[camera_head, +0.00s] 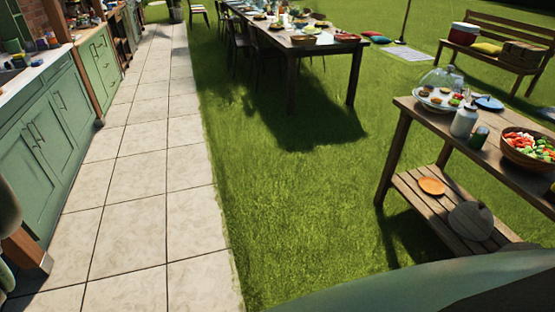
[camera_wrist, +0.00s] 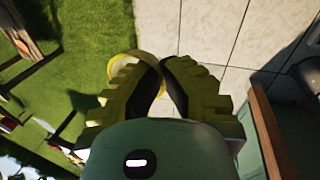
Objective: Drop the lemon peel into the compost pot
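In the wrist view, my gripper (camera_wrist: 160,72) has its two ridged yellow fingers with dark pads brought together at the tips. A curled pale yellow strip, which looks like the lemon peel (camera_wrist: 122,60), is pinched at the fingertips and sticks out to the left. Paving and grass show far below it. The gripper and the peel do not show in the head view. I cannot make out a compost pot for certain; a small dark pot (camera_head: 176,14) with a plant stands at the far end of the paving in the head view.
Green kitchen cabinets (camera_head: 45,135) line the left. A paved path (camera_head: 140,150) runs ahead, clear, with grass beside it. A side table (camera_head: 500,150) with a salad bowl (camera_head: 528,155) and a lower shelf stands right. A long dining table (camera_head: 290,38) and a bench (camera_head: 510,45) are farther off.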

